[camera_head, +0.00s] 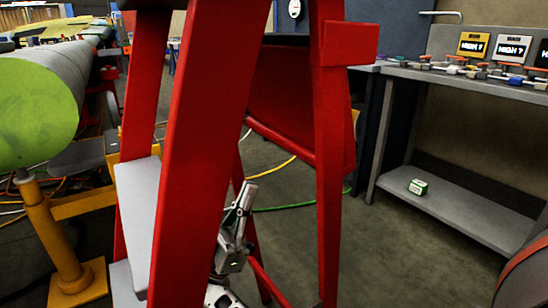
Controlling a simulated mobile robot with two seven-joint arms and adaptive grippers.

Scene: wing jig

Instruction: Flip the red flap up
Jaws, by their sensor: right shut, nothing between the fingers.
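A red frame (203,130) with slanted posts stands close in front of me. A broad red panel (290,100), which looks like the flap, hangs behind the front posts with its lower edge sloping down to the right. A smaller red block (350,43) sticks out at the top of the right post. My right gripper (247,195) is below the panel's left end, between the posts, pointing up. Its fingers are shut and empty, apart from the panel in the picture. The front post hides part of the gripper and arm. My left gripper is not in view.
A grey step (138,220) sits in the frame's left side. A large green-ended cylinder (35,115) rests on a yellow stand (50,235) at left. A workbench (465,80) with tools stands at right, a small green box (418,187) on its lower shelf. Cables cross the floor.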

